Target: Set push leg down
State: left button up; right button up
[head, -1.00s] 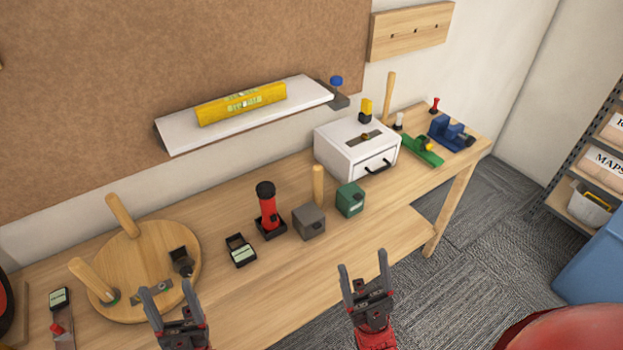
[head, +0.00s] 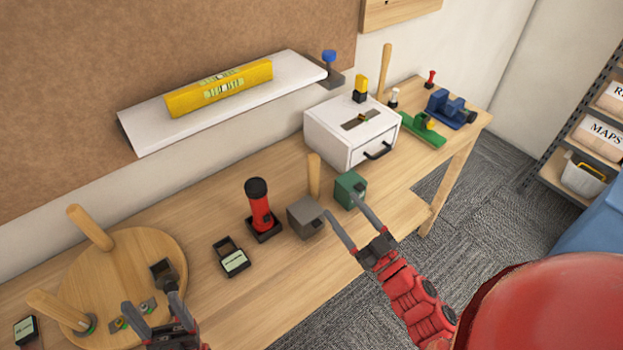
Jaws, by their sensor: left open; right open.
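A round wooden seat (head: 125,275) lies flat on the workbench at left, with two wooden legs (head: 90,228) sticking up from it and a dark socket near its right edge. A loose wooden leg (head: 314,176) stands upright behind a grey block (head: 304,217); its lower end is hidden. Another wooden stick (head: 385,70) stands beside the white drawer box. My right gripper (head: 341,204) is open and empty, its fingertips in front of the grey block and a green block (head: 350,188). My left gripper (head: 150,300) is open in front of the seat. I cannot tell which leg is the push leg.
A red flashlight (head: 260,208) stands in a black holder beside a small labelled black case (head: 230,257). A white drawer box (head: 348,132) stands further back. A white shelf (head: 150,135) with a yellow level (head: 220,88) overhangs the bench.

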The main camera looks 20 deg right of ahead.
notch_tip(320, 180, down, 6)
jog(key=d+m+g+h, duration=0.1)
jog(key=m+g+h, duration=0.1)
jog(key=m+h, duration=0.1)
jog(key=b, duration=0.2)
send_near(317, 180)
jog(key=w, duration=0.3)
jog(key=w+a, duration=0.1)
jog(key=w, duration=0.2)
jog(key=shift+a+f, duration=0.1)
jog(key=shift+w+a+r, duration=0.1)
jog(key=shift+w, duration=0.3)
jog(key=shift+w+a+r, duration=0.1)
jog(key=shift+w+a, duration=0.05)
jog(key=shift+w, duration=0.2)
jog(key=w, duration=0.2)
jog(key=w+p, duration=0.1)
jog(key=shift+w+a+r, duration=0.15)
jog(key=shift+a, duration=0.15)
jog(key=shift+w, duration=0.45)
grip_shut()
